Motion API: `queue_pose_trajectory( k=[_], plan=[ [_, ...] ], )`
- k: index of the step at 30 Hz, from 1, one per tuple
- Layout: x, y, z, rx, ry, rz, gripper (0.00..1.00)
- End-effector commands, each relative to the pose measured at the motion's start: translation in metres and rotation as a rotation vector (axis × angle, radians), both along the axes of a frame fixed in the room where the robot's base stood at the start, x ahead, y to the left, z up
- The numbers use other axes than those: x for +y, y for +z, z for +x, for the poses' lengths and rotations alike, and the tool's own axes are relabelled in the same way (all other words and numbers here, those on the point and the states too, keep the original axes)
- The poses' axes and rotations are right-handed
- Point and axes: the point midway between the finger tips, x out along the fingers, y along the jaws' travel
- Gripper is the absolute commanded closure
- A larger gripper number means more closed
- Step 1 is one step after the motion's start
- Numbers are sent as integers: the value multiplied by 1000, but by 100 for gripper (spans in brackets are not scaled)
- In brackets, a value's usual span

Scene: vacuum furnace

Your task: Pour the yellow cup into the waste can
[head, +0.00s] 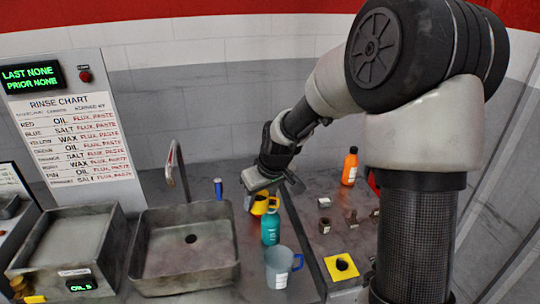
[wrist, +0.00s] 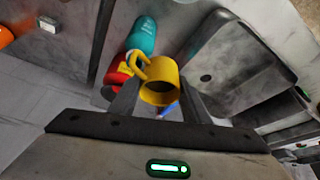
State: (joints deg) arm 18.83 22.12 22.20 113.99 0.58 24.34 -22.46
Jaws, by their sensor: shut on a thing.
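My gripper (head: 272,187) is at the far end of the counter, by the sink's right side. In the wrist view its two fingers (wrist: 160,108) stand on either side of the yellow cup (wrist: 160,85) and are shut on it. The cup's handle points up and left. In the head view the yellow cup (head: 262,204) is partly hidden by my gripper. I cannot tell whether the cup touches the counter, and its contents are not clear. I cannot pick out a waste can with certainty.
A teal bottle (head: 270,227) stands close in front of the cup. A grey mug with a blue handle (head: 278,268) is nearer. The sink (head: 190,245) is left, with a blue object (head: 218,188) behind. A red thing (wrist: 118,72) is beside the cup. An orange bottle (head: 350,167) stands right.

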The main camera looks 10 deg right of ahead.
Motion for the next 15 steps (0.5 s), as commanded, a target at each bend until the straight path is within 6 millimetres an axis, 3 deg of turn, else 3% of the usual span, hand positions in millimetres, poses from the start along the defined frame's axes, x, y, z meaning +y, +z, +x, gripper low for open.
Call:
queue_pose_trajectory(
  k=[1, 7, 11, 15],
  plan=[
    [9, 4, 28, 0, 94, 9, 86],
    [32, 16, 109, -2, 458, 8, 86],
    [26, 21, 149, -2, 639, 8, 86],
    [0, 20, 176, -2, 777, 5, 86]
  ],
)
